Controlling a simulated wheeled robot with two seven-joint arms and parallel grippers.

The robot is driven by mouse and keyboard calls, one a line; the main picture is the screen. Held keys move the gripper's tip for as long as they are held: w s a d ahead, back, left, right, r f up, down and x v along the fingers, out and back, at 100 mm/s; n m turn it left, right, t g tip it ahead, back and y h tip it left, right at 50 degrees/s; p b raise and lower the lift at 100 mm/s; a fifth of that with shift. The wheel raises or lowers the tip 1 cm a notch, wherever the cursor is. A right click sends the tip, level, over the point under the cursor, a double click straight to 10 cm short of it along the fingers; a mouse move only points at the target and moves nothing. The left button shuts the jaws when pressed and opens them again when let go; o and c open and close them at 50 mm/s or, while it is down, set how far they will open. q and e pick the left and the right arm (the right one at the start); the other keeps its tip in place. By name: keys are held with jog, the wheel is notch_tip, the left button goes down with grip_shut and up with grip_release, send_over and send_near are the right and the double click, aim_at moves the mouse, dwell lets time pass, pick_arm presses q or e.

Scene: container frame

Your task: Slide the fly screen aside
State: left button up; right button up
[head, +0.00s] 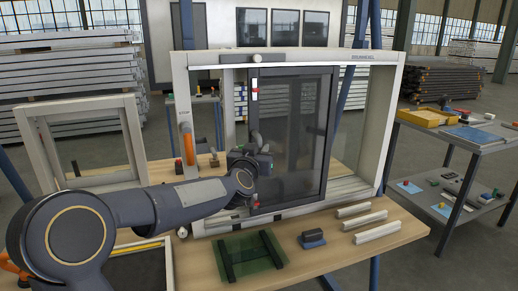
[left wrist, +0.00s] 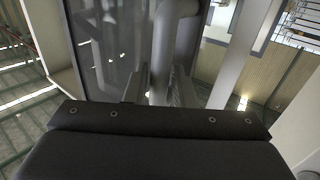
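The fly screen (head: 297,140) is a dark-framed mesh panel standing upright in the pale container frame (head: 381,110). It covers the middle of the opening, with gaps on both sides. My left gripper (head: 262,155) is at the lower part of the screen's left upright. In the left wrist view, a grey bar-like handle (left wrist: 163,60) runs between the two fingers of my left gripper (left wrist: 160,85), which look closed on it. The screen (left wrist: 110,45) fills the left of that view. The fingertips are partly hidden in the head view. My right gripper is out of view.
A wooden workbench (head: 310,265) carries the frame, a green panel (head: 248,255), a dark blue block (head: 312,238) and white strips (head: 376,229). A smaller empty frame (head: 133,140) stands at left. A grey cart (head: 470,140) is at right.

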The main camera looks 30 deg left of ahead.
pick_arm(q)
jog(key=shift+w+a, duration=0.1)
jog(key=shift+w, duration=0.15)
grip_shut()
